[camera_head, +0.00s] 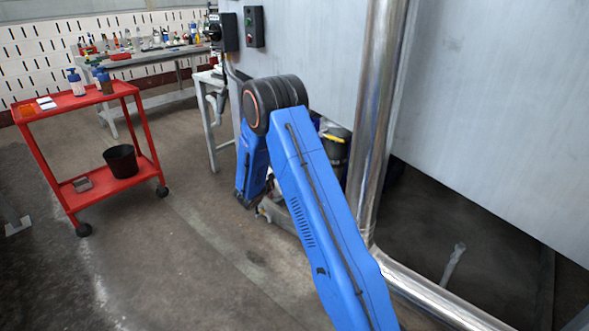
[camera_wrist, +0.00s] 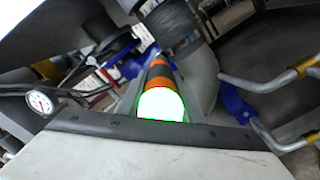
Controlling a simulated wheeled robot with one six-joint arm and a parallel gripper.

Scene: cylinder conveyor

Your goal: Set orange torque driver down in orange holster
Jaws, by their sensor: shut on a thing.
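In the wrist view, an orange and black banded cylinder, which looks like the orange torque driver (camera_wrist: 158,78), lies in the middle with a bright white, green-edged near end. My gripper (camera_wrist: 160,92) is shut on it, with grey finger edges seen on either side. The driver's far end runs toward a dark ribbed round part and is hard to make out. In the head view, my blue arm hides the gripper and the driver.
A red cart (camera_head: 92,98) stands at the left, with bottles, a small orange item (camera_head: 27,110) and a black bucket (camera_head: 121,160). A polished steel post (camera_head: 375,120) rises close right of my arm. Metal pipes (camera_wrist: 262,84) and a gauge (camera_wrist: 39,101) flank the gripper.

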